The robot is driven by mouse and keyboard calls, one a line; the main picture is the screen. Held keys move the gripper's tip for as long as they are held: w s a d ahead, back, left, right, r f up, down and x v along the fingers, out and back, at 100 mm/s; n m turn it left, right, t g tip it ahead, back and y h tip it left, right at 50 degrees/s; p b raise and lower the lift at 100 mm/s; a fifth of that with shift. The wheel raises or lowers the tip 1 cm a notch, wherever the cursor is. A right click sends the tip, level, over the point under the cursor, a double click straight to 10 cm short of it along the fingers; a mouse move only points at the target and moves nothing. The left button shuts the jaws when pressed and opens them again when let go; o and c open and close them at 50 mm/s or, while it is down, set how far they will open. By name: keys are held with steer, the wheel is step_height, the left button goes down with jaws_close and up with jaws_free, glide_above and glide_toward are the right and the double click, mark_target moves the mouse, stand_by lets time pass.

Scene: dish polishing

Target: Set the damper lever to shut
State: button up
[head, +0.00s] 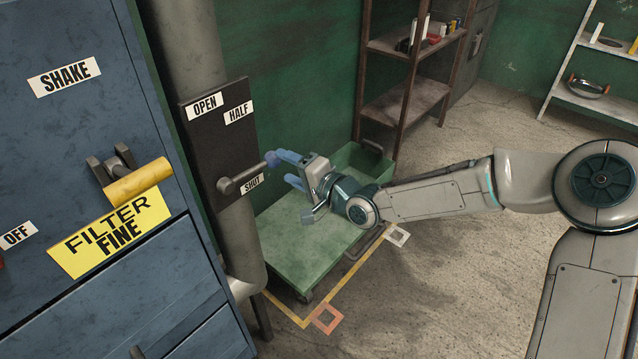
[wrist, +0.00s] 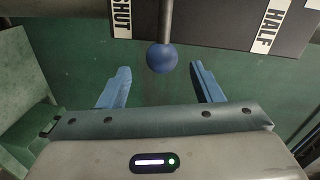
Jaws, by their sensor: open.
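The damper lever (head: 246,175) is a grey rod with a blue ball knob (head: 272,158), on a dark plate (head: 204,151) labelled OPEN, HALF and SHUT. The rod points right and slightly up, between the HALF label (head: 239,112) and the SHUT label (head: 252,183), much nearer SHUT. My gripper (head: 284,169) is open at the knob end. In the wrist view the knob (wrist: 162,57) sits centred between the two blue fingertips, near their ends, with a gap visible on each side. The SHUT label (wrist: 121,18) is left of the rod there.
A blue cabinet (head: 150,290) with a yellow-handled filter lever (head: 137,181) stands left of the plate. A thick grey pipe (head: 190,45) runs behind the plate. A green cart (head: 305,235) stands below my gripper.

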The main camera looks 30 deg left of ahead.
steer(key=s+d+r, duration=0.1)
steer(key=d, duration=0.9)
steer(key=shift+s+b, duration=0.3)
steer(key=shift+b, duration=0.1)
steer(key=w+d+f+n+t+h, duration=0.2)
steer(key=w+d+f+h, duration=0.2)
steer(key=d+f+h, duration=0.35)
steer(key=w+d+t+h, duration=0.2)
steer(key=d+h, duration=0.4)
steer(key=d, duration=1)
steer(key=s+d+r+m+g+h, duration=0.1)
steer(key=s+d+r+h, duration=0.15)
steer(key=d, duration=0.45)
steer(key=s+d+r+h, duration=0.1)
steer(key=s+d+r, duration=0.2)
steer(key=d, duration=0.4)
steer(key=s+d+r+g, duration=0.1)
steer(key=s+d+r, duration=0.1)
steer(key=s, duration=0.3)
steer(key=s+d+r+m, duration=0.1)
steer(key=s+d+r, duration=0.1)
steer(key=s, duration=0.3)
steer(key=shift+s+d+g, duration=0.4)
steer(key=shift+d, duration=0.25)
